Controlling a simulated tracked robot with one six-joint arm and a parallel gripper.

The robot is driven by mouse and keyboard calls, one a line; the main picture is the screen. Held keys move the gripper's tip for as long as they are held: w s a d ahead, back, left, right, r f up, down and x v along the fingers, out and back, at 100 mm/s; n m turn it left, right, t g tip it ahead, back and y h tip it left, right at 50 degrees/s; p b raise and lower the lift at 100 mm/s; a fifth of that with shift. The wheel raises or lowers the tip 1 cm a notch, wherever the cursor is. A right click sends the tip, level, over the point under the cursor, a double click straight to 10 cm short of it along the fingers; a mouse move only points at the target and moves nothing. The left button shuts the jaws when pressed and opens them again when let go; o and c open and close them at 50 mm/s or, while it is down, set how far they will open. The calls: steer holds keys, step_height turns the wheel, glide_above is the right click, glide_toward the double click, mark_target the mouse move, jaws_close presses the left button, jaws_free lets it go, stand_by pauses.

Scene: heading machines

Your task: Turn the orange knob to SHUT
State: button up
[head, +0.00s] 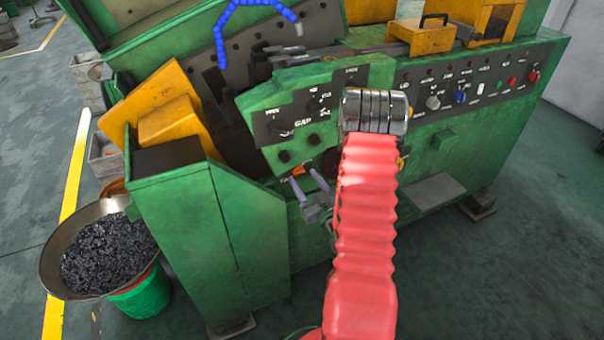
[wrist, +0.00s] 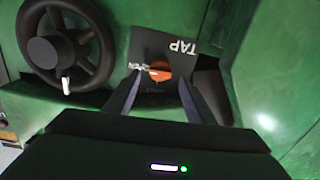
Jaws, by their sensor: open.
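The orange knob (wrist: 161,71) sits on a dark plate marked TAP on the green machine. In the wrist view it shows between and just beyond my fingertips, with a pale mark on its left side. In the head view the knob (head: 297,171) is a small orange spot on the machine's front. My gripper (head: 311,178) is open and empty, its two purple-grey fingers close in front of the knob. It also shows in the wrist view (wrist: 160,82). I cannot tell whether the fingers touch the knob.
A black handwheel (wrist: 65,45) is left of the knob in the wrist view. The GAP panel (head: 304,122) with dark knobs is above it in the head view. A pan of dark pieces (head: 108,250) stands at the lower left. Open floor lies at the right.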

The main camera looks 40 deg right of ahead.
mark_target(300, 172)
steer(key=shift+x, duration=1.85)
steer(key=shift+c, duration=0.3)
